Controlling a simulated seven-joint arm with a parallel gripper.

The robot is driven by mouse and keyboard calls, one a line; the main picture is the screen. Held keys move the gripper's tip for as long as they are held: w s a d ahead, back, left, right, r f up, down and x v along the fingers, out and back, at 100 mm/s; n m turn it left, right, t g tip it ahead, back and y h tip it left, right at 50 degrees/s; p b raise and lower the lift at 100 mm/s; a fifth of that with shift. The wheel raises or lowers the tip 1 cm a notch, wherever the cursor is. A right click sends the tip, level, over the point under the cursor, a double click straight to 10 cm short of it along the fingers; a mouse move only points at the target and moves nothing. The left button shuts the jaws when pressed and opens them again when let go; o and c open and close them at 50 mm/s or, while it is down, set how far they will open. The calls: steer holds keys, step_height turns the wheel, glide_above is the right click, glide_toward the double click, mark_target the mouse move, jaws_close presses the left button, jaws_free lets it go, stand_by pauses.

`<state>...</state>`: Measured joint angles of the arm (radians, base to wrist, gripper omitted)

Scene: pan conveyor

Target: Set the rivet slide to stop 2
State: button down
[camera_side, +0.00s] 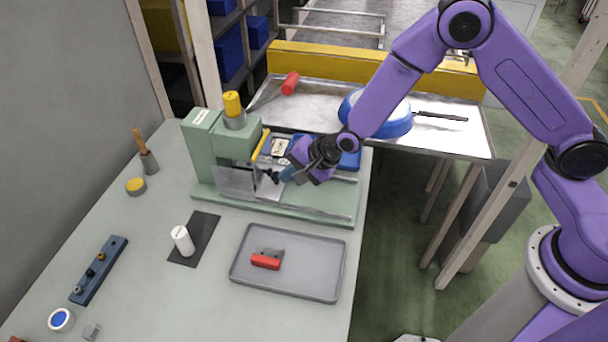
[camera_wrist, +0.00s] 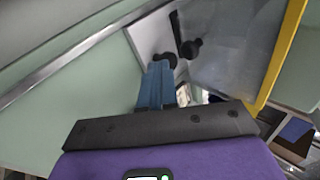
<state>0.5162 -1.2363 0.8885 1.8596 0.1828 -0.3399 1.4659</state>
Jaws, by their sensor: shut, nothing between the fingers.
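The green rivet machine (camera_side: 205,143) stands at the back of the table, on a long green base (camera_side: 300,212) with metal rails. A pale slide plate (camera_side: 268,190) sits on the rails beside a clear guard (camera_side: 236,183). My gripper (camera_side: 283,176) is at the plate, with its blue fingers shut and empty. In the wrist view, the fingertips (camera_wrist: 160,68) are at or just beside a black knob (camera_wrist: 165,59); contact cannot be told. A second black knob (camera_wrist: 190,48) is to its right, by a dark slot (camera_wrist: 175,29). No stop numbers are readable.
A yellow bar (camera_side: 261,145) runs close to my gripper and also shows in the wrist view (camera_wrist: 280,55). Behind stands a metal tray table (camera_side: 464,139) with a blue-rimmed pan (camera_side: 396,124).

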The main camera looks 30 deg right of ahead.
steer(key=shift+w+a, duration=0.1)
steer(key=shift+a, duration=0.05)
steer(key=shift+s+d+r, duration=0.1)
steer(key=shift+s+d, duration=0.2)
steer(key=shift+s, duration=0.15)
steer(key=s+d, duration=0.1)
steer(key=s+d+r, duration=0.1)
steer(key=shift+s+d, duration=0.1)
steer(key=shift+s, duration=0.3)
steer(key=s+d+r+n+g+h, duration=0.15)
steer(key=s+d+r+n, duration=0.35)
steer(key=s, duration=0.5)
steer(key=s+d+r+n+g, duration=0.2)
steer(key=s+r+n+g, duration=0.1)
steer(key=s+r+n, duration=0.5)
steer(key=s+d+r+n+g+h, duration=0.2)
steer(key=s+d+r+n+h, duration=0.1)
steer(key=s+d+n, duration=0.7)
steer(key=shift+s+d, duration=0.4)
steer(key=shift+s, duration=0.8)
